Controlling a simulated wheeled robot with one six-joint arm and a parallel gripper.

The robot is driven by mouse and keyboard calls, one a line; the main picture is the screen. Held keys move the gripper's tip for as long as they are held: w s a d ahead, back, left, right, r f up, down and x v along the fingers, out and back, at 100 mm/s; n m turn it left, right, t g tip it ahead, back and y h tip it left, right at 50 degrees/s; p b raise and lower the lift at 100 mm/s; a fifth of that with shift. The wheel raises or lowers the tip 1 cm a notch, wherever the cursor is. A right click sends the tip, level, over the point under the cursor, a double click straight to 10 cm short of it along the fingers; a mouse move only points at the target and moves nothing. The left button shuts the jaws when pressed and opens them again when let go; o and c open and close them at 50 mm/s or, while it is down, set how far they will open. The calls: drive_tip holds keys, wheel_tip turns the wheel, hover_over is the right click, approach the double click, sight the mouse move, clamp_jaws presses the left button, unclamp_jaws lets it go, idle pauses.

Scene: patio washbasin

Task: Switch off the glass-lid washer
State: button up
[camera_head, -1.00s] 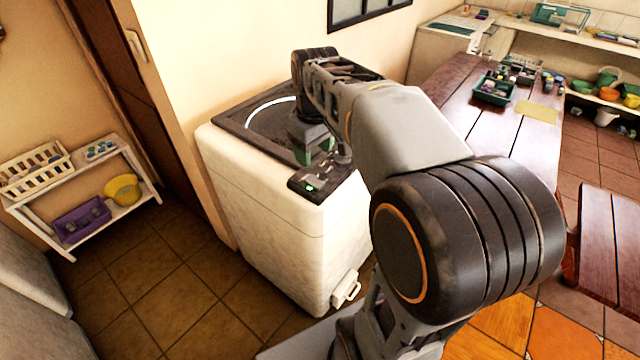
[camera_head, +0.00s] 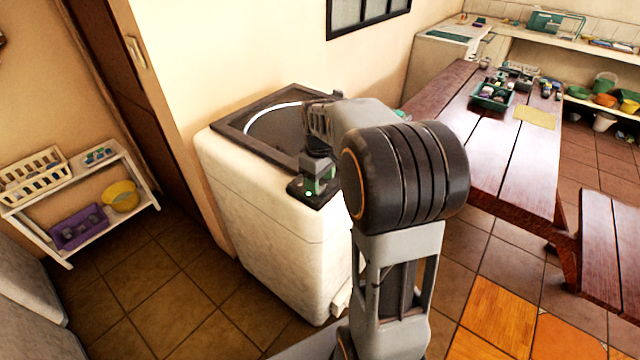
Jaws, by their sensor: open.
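The glass-lid washer (camera_head: 265,235) is a white top-loader with a dark top frame and a round glass lid (camera_head: 272,128). The lid is shut. Its dark control panel (camera_head: 299,188) is at the near right corner of the top, with a small lit green spot (camera_head: 309,193). My gripper (camera_head: 318,187) points down right over this panel, with green-tinted fingers close to it. It holds nothing that I can see. I cannot tell whether the fingertips touch the panel. My arm hides the right part of the washer's top.
A long wooden table (camera_head: 480,135) with a green tray (camera_head: 491,98) and a bench (camera_head: 612,240) stand to the right. A low white shelf (camera_head: 135,168) with baskets is at the left. Tiled floor (camera_head: 165,285) lies open left of the washer.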

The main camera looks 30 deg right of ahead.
drive_tip(key=shift+f, duration=1.05)
